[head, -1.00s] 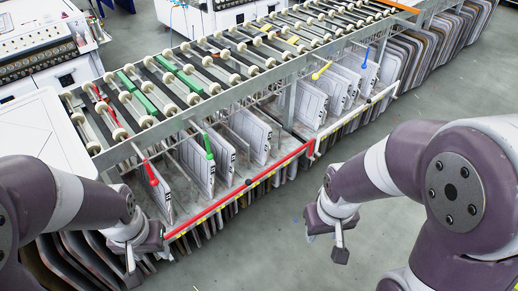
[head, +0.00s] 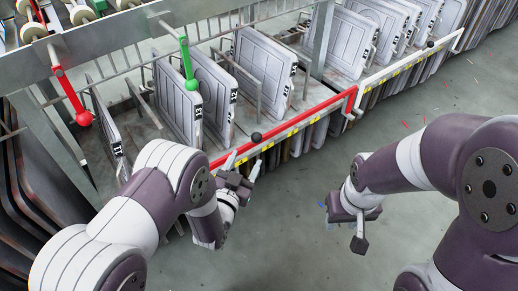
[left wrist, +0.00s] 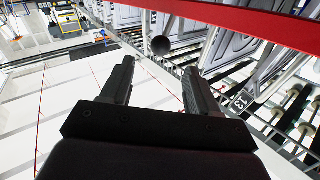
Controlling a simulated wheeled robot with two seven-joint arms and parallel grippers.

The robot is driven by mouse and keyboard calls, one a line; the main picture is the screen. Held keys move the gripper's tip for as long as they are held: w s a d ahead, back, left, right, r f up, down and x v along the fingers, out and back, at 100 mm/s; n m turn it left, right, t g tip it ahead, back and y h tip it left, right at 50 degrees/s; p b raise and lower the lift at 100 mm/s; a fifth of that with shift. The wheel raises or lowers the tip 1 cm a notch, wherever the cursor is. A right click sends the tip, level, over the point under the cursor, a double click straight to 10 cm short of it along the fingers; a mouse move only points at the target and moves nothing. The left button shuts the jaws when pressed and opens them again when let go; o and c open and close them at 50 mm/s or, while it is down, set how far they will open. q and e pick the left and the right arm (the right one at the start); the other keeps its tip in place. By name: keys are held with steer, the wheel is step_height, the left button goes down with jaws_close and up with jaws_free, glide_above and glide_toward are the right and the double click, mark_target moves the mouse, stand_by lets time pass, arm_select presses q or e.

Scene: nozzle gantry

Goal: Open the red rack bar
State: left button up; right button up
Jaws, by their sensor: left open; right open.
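The red rack bar (head: 300,117) runs along the front of the rack, below the numbered panels. A black ball knob (head: 256,137) sits at the bar. In the left wrist view, the red bar (left wrist: 235,17) crosses the top and the knob (left wrist: 160,45) shows just beyond my fingertips, between them. My left gripper (head: 246,172) is open and empty, just in front of the bar near the knob; its two fingers (left wrist: 160,68) are apart. I see no contact with the knob. My right gripper (head: 342,226) hangs open and empty over the floor, away from the rack.
Grey panels (head: 265,70) stand upright in the rack behind the bar. A red lever (head: 70,95) and a green lever (head: 187,63) hang from the upper rail. A white bar (head: 410,62) continues to the right.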

mark_target(255, 142)
arm_select(q)
steer(key=b+x, duration=0.4)
steer(key=x, duration=0.7)
steer(key=shift+w+f+b, duration=0.1)
steer(key=shift+w+b, duration=0.05)
steer(key=shift+b, duration=0.15)
steer(key=shift+w+d+r, duration=0.15)
steer(key=shift+w+r, duration=0.05)
steer(key=shift+w, duration=0.2)
jaws_close()
